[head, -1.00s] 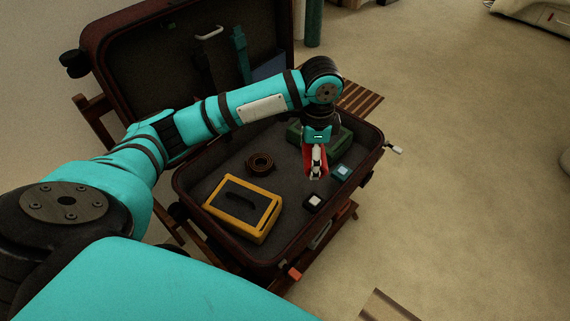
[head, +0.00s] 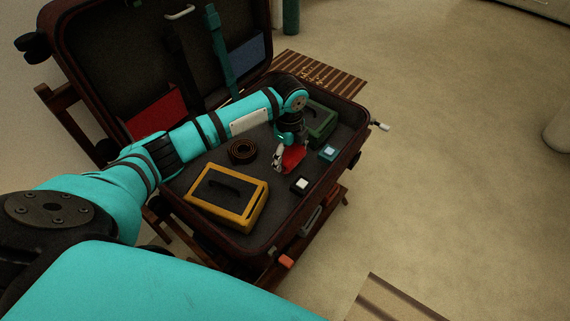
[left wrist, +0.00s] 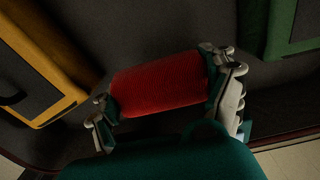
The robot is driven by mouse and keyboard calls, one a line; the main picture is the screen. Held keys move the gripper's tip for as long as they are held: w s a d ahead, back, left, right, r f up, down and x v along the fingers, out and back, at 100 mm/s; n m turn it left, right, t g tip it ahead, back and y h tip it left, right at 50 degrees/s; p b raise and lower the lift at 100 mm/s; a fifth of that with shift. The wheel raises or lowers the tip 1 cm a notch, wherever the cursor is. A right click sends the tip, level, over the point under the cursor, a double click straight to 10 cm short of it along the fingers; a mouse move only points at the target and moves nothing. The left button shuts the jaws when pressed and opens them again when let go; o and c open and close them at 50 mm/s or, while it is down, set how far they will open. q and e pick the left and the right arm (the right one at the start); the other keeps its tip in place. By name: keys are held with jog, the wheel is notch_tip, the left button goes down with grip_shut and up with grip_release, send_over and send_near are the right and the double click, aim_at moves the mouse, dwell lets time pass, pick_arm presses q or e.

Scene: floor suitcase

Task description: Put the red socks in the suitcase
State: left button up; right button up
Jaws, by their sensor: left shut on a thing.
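The red socks (head: 293,157) form a small red roll, which also shows in the left wrist view (left wrist: 160,84). My left gripper (head: 280,158) is shut on the roll, with a finger at each end of it in the left wrist view (left wrist: 165,88). Gripper and socks are inside the open suitcase (head: 228,239), over its dark floor. I cannot tell whether the socks touch that floor. My right gripper is not in view.
In the suitcase are a yellow-framed case (head: 228,197), a coiled brown belt (head: 242,151), a green case (head: 320,125) and two small boxes, one black-and-white (head: 301,185), one teal (head: 328,152). The raised lid (head: 110,60) stands behind. Open floor lies to the right.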

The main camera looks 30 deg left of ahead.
pick_arm(q)
jog(key=shift+f+b, duration=0.45)
jog(key=shift+f, duration=1.95)
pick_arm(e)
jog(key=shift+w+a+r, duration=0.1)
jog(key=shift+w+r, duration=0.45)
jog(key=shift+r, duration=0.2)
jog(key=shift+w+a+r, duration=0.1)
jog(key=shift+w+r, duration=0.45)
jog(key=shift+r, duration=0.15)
pick_arm(q)
jog(key=o, duration=1)
jog(key=shift+f, duration=0.15)
jog(key=shift+r, duration=0.2)
notch_tip(320, 180, up, 8)
jog(key=shift+f+p, duration=0.25)
jog(key=shift+p, duration=0.55)
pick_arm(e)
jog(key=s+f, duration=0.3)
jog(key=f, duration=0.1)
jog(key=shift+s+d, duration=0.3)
